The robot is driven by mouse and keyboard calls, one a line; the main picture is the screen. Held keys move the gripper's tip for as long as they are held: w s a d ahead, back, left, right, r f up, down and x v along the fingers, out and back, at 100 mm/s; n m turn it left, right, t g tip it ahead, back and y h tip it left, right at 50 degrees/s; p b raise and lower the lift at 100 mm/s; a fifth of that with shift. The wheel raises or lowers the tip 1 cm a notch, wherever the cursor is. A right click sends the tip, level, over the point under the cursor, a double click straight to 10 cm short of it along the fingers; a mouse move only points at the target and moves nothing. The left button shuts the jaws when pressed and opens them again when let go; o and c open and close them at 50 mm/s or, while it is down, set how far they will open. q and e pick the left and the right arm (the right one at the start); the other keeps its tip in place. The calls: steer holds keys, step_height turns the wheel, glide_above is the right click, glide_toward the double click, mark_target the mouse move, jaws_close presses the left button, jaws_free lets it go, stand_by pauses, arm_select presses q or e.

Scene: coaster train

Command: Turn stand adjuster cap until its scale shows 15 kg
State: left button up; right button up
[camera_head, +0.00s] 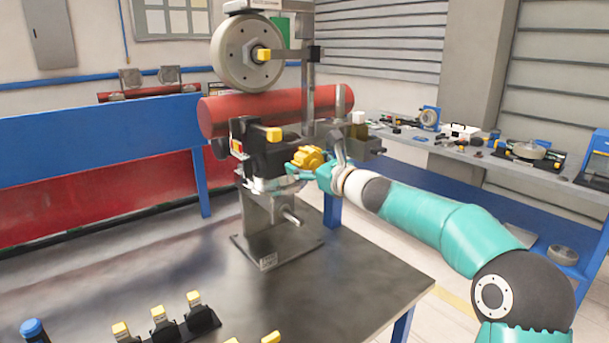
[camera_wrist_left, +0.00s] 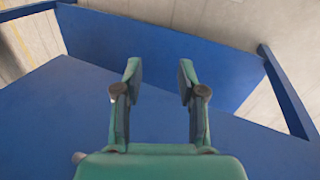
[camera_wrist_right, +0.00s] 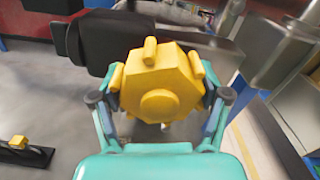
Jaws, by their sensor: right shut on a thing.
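The yellow adjuster cap (camera_head: 307,158) sits on the right side of the metal stand (camera_head: 270,220), below the red tube. My right gripper (camera_head: 318,172) reaches it from the right. In the right wrist view the cap (camera_wrist_right: 160,85) is a yellow knob with ribs and a round hub, and the fingers of my right gripper (camera_wrist_right: 160,108) are shut on its two sides. No scale can be read in these views. My left gripper (camera_wrist_left: 160,90) is open and empty above a blue surface; it does not show in the head view.
A large grey wheel (camera_head: 247,52) is mounted above the red tube (camera_head: 265,110). Clips with yellow tips (camera_head: 200,315) stand at the table's front. The dark table (camera_head: 350,285) is clear to the right of the stand. A side bench (camera_head: 470,155) holds parts behind my right arm.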

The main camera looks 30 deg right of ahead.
steer(key=n+b, duration=0.1)
steer(key=n, duration=0.1)
steer(key=n+b, duration=0.1)
steer(key=shift+f+n+b, duration=0.2)
steer(key=shift+n+b, duration=1.25)
steer(key=shift+n, duration=0.85)
steer(key=shift+r, duration=0.1)
steer(key=o, duration=1.1)
steer(key=shift+o, duration=0.2)
steer(key=shift+r, duration=0.1)
steer(key=shift+s, duration=0.4)
steer(key=s, duration=1.1)
steer(key=shift+d, duration=0.45)
